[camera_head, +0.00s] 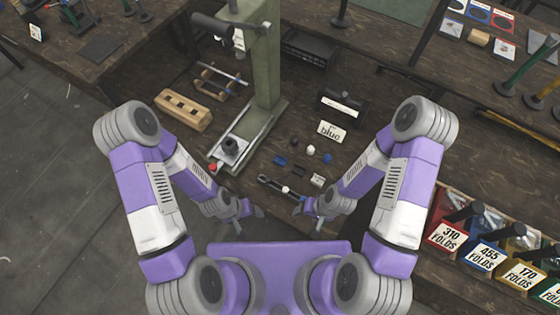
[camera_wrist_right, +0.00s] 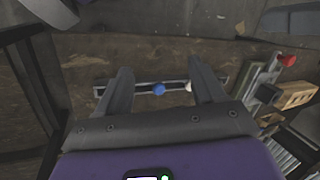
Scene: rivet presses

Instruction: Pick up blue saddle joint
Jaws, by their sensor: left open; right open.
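Small blue pieces lie on the bench in the head view: a dark blue piece (camera_head: 280,160) and a round blue one (camera_head: 326,158). I cannot tell which is the saddle joint. A dark rail (camera_head: 269,182) carries a white ball (camera_head: 286,189); in the right wrist view the rail (camera_wrist_right: 130,85) also carries a blue ball (camera_wrist_right: 159,88) beside the white one. My right gripper (camera_head: 306,212) is open and empty, its fingers spread to either side of the balls in the wrist view. My left gripper (camera_head: 254,210) is open and empty, left of the rail's end.
A green press (camera_head: 267,60) stands behind, with a metal base plate (camera_head: 222,155). A wooden block (camera_head: 183,110) lies left. A card marked "blue" (camera_head: 331,131) stands beyond the small pieces. Coloured bins (camera_head: 448,235) line the right. A black tray (camera_head: 308,50) lies behind.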

